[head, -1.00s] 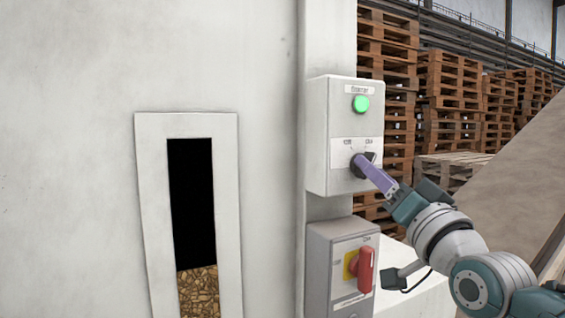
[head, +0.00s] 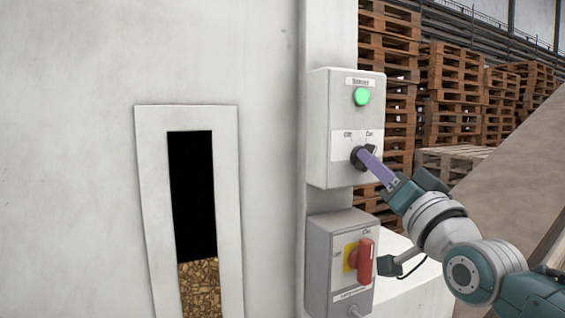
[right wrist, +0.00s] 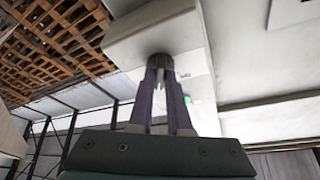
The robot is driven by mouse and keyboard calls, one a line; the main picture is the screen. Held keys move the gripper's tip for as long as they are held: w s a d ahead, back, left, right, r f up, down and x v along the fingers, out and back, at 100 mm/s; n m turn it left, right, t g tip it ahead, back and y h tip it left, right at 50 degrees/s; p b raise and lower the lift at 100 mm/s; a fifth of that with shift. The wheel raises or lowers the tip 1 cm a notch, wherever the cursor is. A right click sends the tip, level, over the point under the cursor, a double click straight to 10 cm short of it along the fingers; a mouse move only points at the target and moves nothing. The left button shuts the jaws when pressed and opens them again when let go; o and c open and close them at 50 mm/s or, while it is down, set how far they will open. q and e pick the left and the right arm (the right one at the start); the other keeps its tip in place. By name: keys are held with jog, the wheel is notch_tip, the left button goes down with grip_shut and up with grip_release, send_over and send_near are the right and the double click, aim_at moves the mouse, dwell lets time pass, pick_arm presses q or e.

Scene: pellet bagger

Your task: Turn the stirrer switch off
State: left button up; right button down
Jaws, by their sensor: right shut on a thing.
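The stirrer switch box (head: 342,110) is a pale grey box on the white machine's side, with a small label at its top that is hard to read. Its green lamp (head: 362,97) is lit. The black rotary switch knob (head: 359,158) sits below the Off and On marks, largely covered by my gripper. My right gripper (head: 367,156) is shut on the knob with its purple fingers, coming in from the right. In the right wrist view the fingers (right wrist: 161,72) reach up to the knob under the box. My left gripper is not in view.
A lower grey box (head: 325,262) with a red handle (head: 362,261) on a yellow plate sits just beneath, close to my right arm. A window (head: 227,210) in the machine shows brown pellets. Stacked pallets (head: 446,90) stand behind at the right.

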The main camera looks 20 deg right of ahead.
dwell(0.4)
jog(key=shift+d+n+g+y+b, duration=0.15)
jog(key=shift+n+y+b, duration=1.3)
jog(key=shift+n, duration=1.45)
jog(key=shift+d+n+g+y+b, duration=0.1)
jog(key=shift+n+y+b, duration=1.3)
jog(key=shift+n, duration=1.5)
jog(key=shift+d+n+g+y+b, duration=0.15)
jog(key=shift+n+y+b, duration=1.3)
jog(key=shift+n, duration=1.45)
jog(key=c, duration=0.9)
grip_release()
jog(key=shift+o, duration=0.2)
